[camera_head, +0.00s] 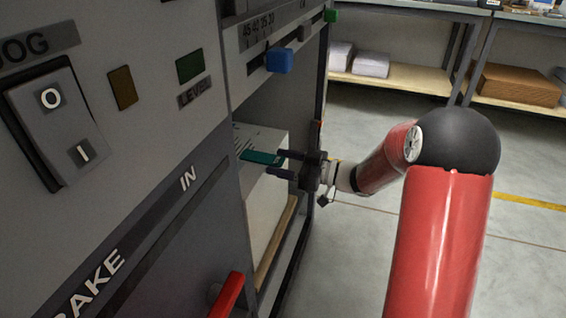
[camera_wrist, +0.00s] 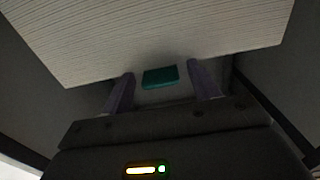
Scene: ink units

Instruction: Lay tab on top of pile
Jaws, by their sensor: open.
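The tab (camera_head: 262,158) is a flat teal strip at the top of the paper pile (camera_head: 268,205) inside the machine's bay. In the wrist view the tab (camera_wrist: 160,77) lies between the fingertips of my gripper, with a gap on both sides. The pile (camera_wrist: 150,35) shows there as a pale, finely lined stack. My gripper (camera_head: 281,163) reaches into the bay from the right, with its fingers spread; they also show in the wrist view (camera_wrist: 161,82). I cannot tell whether the tab's underside rests fully on the pile.
The bay's dark side frame (camera_head: 296,240) stands close to my gripper. A red handle (camera_head: 227,296) sticks out below left, and a blue knob (camera_head: 279,60) above. Shelves with boxes (camera_head: 518,85) stand at the back. The floor on the right is clear.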

